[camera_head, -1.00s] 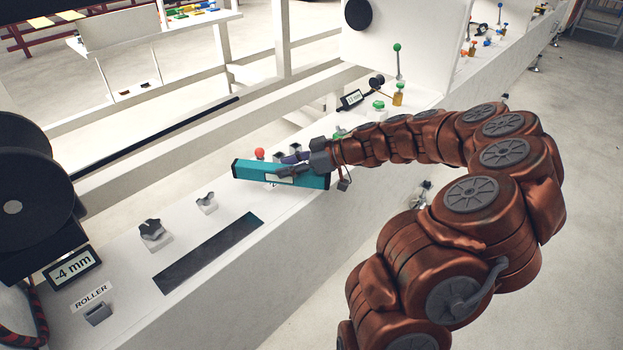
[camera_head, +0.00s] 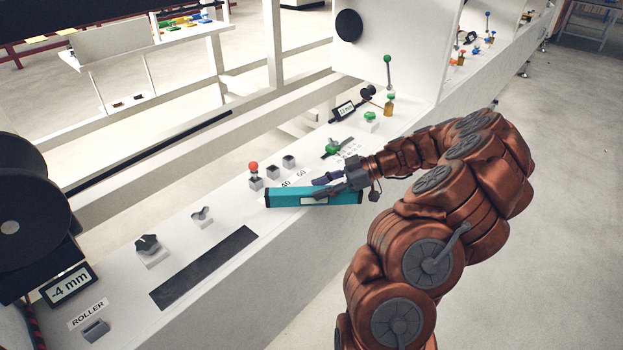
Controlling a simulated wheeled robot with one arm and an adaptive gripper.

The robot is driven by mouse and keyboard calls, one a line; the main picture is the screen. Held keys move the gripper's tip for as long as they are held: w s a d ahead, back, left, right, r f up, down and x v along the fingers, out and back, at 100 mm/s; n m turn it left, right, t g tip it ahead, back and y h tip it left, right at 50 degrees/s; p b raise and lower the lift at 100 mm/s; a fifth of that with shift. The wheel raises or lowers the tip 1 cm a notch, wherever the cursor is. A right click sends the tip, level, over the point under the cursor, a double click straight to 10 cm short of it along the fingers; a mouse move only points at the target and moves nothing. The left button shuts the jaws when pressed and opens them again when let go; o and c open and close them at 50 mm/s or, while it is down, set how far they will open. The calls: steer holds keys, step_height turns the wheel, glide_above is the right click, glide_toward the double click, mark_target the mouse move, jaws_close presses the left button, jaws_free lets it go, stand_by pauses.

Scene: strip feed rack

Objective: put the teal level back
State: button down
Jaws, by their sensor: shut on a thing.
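The teal level (camera_head: 285,199) is a long bar with a pale label on its side. It lies across the picture, near the front edge of the white bench (camera_head: 218,297). My gripper (camera_head: 320,187) is shut on it near the middle, reaching in from the right. The fingers cover part of its top. I cannot tell whether the level touches the bench top or is held just above it. A long dark strip (camera_head: 204,268) on the bench lies to the left of the level and is empty.
A red-knobbed lever (camera_head: 253,168) and small grey blocks (camera_head: 288,161) stand behind the level. A black knob (camera_head: 147,243) and a grey switch (camera_head: 201,216) stand behind the dark strip. Green-topped controls (camera_head: 370,120) are farther right. A display (camera_head: 69,284) reads -4 mm.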

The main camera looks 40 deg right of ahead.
steer(key=w, duration=0.2)
steer(key=w+d, duration=0.1)
steer(key=w, duration=0.2)
steer(key=w+d+p, duration=0.1)
steer(key=w, duration=0.2)
steer(key=shift+w+d+f, duration=0.1)
steer(key=shift+d+f, duration=0.1)
steer(key=shift+f, duration=0.2)
steer(key=shift+f+p, duration=0.4)
steer(key=shift+f, duration=1.4)
steer(key=shift+f+b, duration=0.15)
steer(key=shift+b, duration=0.15)
steer(key=c, duration=0.8)
jaws_free()
steer(key=shift+o, duration=0.2)
steer(key=shift+r+p, duration=0.25)
steer(key=shift+p, duration=0.15)
steer(key=b+v, duration=0.2)
steer(key=v, duration=1)
